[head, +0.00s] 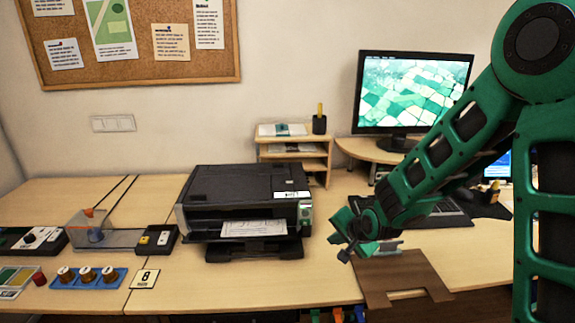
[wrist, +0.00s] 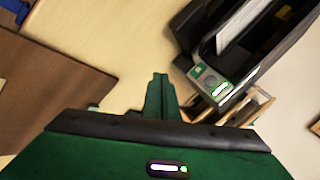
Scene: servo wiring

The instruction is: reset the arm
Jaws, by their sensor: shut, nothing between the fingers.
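My arm is green and reaches in from the right in the head view. My gripper (head: 343,243) is above the desk, between the printer and the brown board, with nothing held. In the wrist view my gripper (wrist: 160,78) shows its green fingers together, pointing over bare desk. The brown wooden board (head: 400,272) with a notch in its front edge lies on the desk just below and right of my gripper. It also shows at the left of the wrist view (wrist: 45,95).
A black printer (head: 245,210) stands left of my gripper. A monitor (head: 412,92), keyboard (head: 445,212) and wooden shelf unit (head: 295,150) are behind. At left are a blue tray (head: 88,280) with several round pieces, a number 8 card (head: 145,279) and control boxes. Desk in front of the printer is clear.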

